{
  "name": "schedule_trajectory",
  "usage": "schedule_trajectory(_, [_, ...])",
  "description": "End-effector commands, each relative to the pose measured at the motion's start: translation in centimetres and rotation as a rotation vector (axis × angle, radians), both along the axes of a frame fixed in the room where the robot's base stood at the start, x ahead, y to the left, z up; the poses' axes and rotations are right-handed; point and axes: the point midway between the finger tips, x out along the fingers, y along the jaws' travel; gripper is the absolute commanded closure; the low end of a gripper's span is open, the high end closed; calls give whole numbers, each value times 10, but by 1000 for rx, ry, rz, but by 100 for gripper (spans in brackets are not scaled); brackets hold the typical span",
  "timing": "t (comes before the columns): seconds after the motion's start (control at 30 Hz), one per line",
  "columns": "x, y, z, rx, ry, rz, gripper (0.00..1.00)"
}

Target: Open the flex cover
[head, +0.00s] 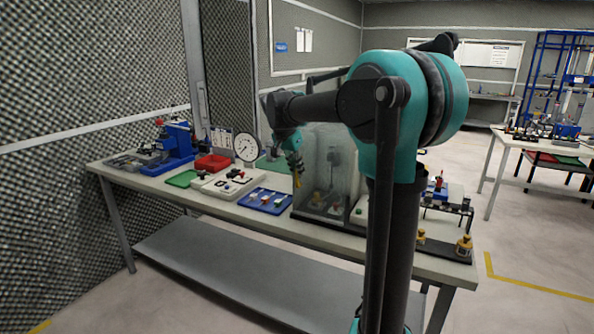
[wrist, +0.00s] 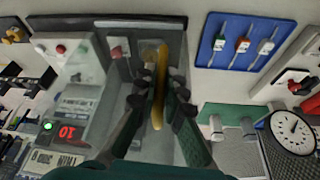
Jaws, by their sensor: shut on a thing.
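The flex cover (head: 335,150) is a clear, greyish box-like enclosure on the long bench, with small fixtures visible through it. A yellow handle bar (head: 298,181) is at its left side, and it shows lengthwise in the wrist view (wrist: 161,62). My gripper (head: 295,168) is at this handle, pointing down. In the wrist view my gripper's dark fingers (wrist: 159,88) are closed on either side of the handle. The cover's clear panel (wrist: 105,24) lies around and below the fingers there. My arm hides part of the cover's right side in the head view.
Brass-coloured parts (head: 464,246) stand at the bench's right end. Floor is open on the right.

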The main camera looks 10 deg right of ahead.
Motion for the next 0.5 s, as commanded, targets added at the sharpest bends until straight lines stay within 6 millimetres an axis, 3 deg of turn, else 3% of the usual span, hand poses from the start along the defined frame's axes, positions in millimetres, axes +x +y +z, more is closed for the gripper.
schedule_trajectory(0.27, [-20, -28, 0, 1, 1, -4, 100])
schedule_trajectory(0.5, [-58, -79, 0, -1, 1, -6, 100])
